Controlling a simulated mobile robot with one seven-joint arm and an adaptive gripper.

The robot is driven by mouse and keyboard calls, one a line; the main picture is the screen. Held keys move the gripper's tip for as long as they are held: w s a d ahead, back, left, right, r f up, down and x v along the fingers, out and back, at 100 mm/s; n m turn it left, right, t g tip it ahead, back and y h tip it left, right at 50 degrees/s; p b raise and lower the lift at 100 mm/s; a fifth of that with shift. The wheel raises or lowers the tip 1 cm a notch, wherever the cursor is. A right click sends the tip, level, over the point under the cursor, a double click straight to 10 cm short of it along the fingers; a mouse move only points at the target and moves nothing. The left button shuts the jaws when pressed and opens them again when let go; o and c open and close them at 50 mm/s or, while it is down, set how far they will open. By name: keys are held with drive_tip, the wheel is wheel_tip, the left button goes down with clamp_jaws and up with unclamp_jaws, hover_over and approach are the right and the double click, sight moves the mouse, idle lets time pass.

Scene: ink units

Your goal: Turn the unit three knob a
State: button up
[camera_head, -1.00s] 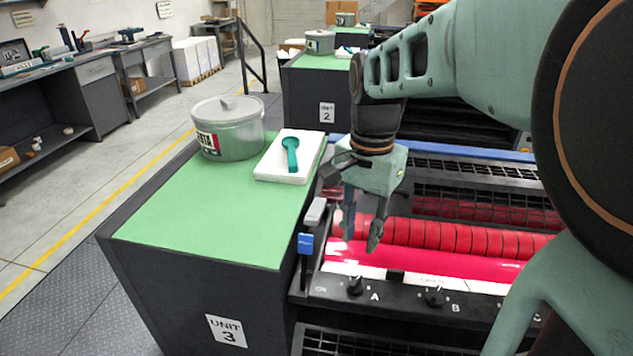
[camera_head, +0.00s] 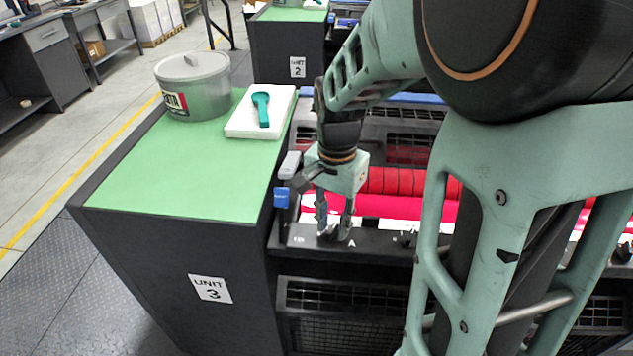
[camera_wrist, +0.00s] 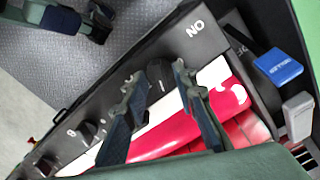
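Knob A (camera_wrist: 159,73) is a small black knob on the dark front panel of unit three; the letter A is printed beside it in the head view. My gripper (camera_head: 334,230) is over this knob, pointing down. In the wrist view its two fingers (camera_wrist: 160,74) are apart, one on each side of the knob. I cannot tell whether either finger touches it. In the head view the fingers partly hide the knob. Knob B (camera_wrist: 88,131) is farther along the same panel. The UNIT 3 sign (camera_head: 210,288) is on the cabinet's dark front.
A blue lever (camera_head: 281,198) and a grey lever (camera_head: 290,164) stand just left of my gripper. Red rollers (camera_head: 385,181) lie behind the panel. The green cabinet top (camera_head: 170,170) holds a lidded can (camera_head: 204,92) and a white pad (camera_head: 242,121) with a teal spatula (camera_head: 262,108).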

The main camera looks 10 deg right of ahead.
clamp_jaws()
drive_tip(key=shift+n, duration=0.3)
drive_tip(key=n, duration=0.9)
idle(0.5)
idle(0.3)
unclamp_jaws()
